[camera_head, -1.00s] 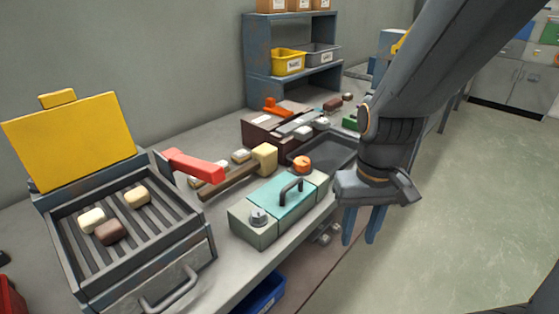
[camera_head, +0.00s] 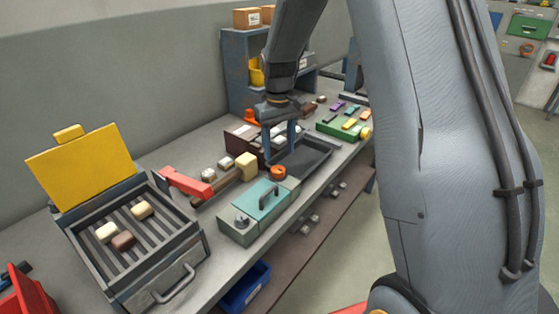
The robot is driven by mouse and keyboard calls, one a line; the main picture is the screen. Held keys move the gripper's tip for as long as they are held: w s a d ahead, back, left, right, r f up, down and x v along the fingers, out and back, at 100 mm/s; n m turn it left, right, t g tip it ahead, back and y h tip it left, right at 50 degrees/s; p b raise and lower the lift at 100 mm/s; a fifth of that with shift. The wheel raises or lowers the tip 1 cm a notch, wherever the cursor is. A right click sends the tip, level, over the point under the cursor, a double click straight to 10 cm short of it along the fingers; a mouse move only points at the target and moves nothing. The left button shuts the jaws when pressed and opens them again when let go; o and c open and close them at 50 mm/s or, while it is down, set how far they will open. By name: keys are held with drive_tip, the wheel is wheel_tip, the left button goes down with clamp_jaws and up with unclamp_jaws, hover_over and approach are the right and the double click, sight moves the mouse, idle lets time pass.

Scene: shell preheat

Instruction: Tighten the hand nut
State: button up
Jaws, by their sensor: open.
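I cannot tell for certain which is the hand nut. My gripper (camera_head: 280,157) points down with its blue fingers apart and empty. In the picture it is just above the orange knob; its depth relative to the knob is unclear, and no contact shows.
A dark tray (camera_head: 318,160) lies right of my gripper. A wooden mallet-like tool (camera_head: 246,166) lies left. A grill box (camera_head: 112,263) with a raised yellow lid (camera_head: 87,168) stands at left.

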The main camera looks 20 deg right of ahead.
sight(279, 171)
drive_tip(key=shift+w+f+p, duration=0.1)
drive_tip(key=shift+f+p, duration=1)
drive_tip(key=shift+f, duration=2.75)
drive_tip(key=c, duration=1.1)
drive_tip(key=shift+o, duration=0.2)
